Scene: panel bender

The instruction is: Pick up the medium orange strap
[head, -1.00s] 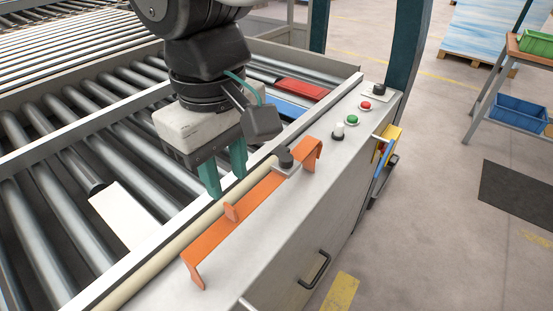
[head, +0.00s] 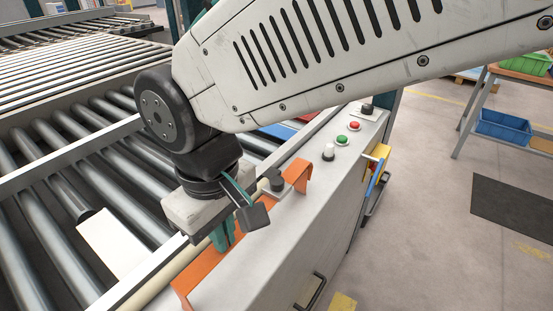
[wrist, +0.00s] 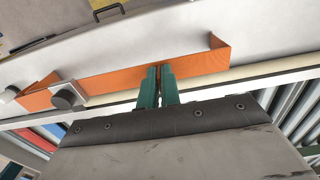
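The orange strap (head: 199,279) lies along the pale ledge beside the rollers, with bent ends. It also shows in the wrist view (wrist: 112,82), running across the picture behind my fingertips. My gripper (head: 222,240) is at the middle of the strap, its green fingers pointing down. In the wrist view the fingers (wrist: 160,76) are close together with only a narrow gap. The small upright tab of the strap is hidden between them, and they look shut on it. The strap still rests on the ledge.
A black knob on a metal block (head: 275,182) sits at the strap's far part. Beyond it are a white knob (head: 328,152), a green button (head: 341,141) and a red button (head: 355,126). A pale plate (head: 112,243) lies on the rollers. A blue bin (head: 503,126) stands at right.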

